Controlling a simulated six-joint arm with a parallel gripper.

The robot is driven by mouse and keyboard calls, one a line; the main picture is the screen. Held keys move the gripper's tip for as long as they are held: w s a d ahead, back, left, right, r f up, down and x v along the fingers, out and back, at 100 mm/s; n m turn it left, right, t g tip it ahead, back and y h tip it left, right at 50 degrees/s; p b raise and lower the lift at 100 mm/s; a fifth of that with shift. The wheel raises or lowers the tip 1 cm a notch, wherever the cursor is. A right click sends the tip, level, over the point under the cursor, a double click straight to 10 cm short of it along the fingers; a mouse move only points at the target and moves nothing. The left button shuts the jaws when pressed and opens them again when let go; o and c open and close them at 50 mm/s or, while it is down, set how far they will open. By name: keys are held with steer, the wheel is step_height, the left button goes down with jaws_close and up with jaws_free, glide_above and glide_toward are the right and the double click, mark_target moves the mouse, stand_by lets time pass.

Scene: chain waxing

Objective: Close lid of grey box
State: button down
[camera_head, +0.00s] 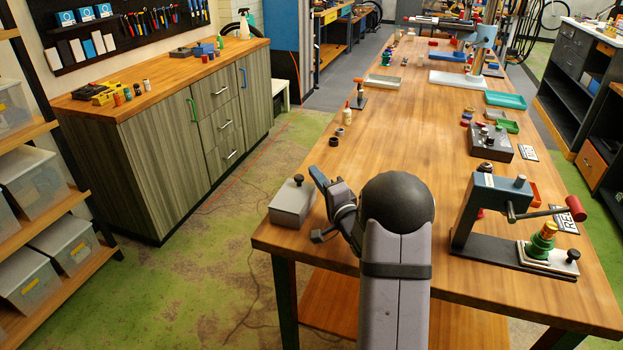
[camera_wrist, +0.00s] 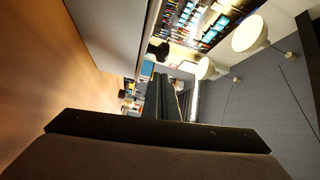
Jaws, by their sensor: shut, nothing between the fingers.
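A small grey box (camera_head: 291,205) sits at the near left corner of the wooden table in the head view. A black knob stands on its top, and its lid appears to lie flat on it. Whether a thin gap remains under the lid is too small to tell. My gripper (camera_head: 316,177) is just right of the box, low over the table, partly hidden by my arm. In the wrist view my gripper's fingers (camera_wrist: 165,97) are together and empty. A grey surface (camera_wrist: 110,30), probably the box's side, fills the upper left there.
A second grey box (camera_head: 489,142) with a dark knob stands farther right on the table (camera_head: 400,130). A blue press (camera_head: 490,205) with a red-ended handle stands at the near right. The table's left edge is close to the grey box. The table's middle is mostly clear.

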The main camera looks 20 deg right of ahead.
steer(key=shift+w+d+r, duration=0.15)
steer(key=shift+d+r, duration=0.05)
steer(key=shift+d, duration=0.8)
steer(key=s, duration=0.3)
steer(key=s+b, duration=0.1)
steer(key=s, duration=0.2)
steer(key=s+b, duration=0.1)
steer(key=s, duration=0.3)
steer(key=shift+a+f, duration=0.2)
steer(key=shift+f, duration=0.05)
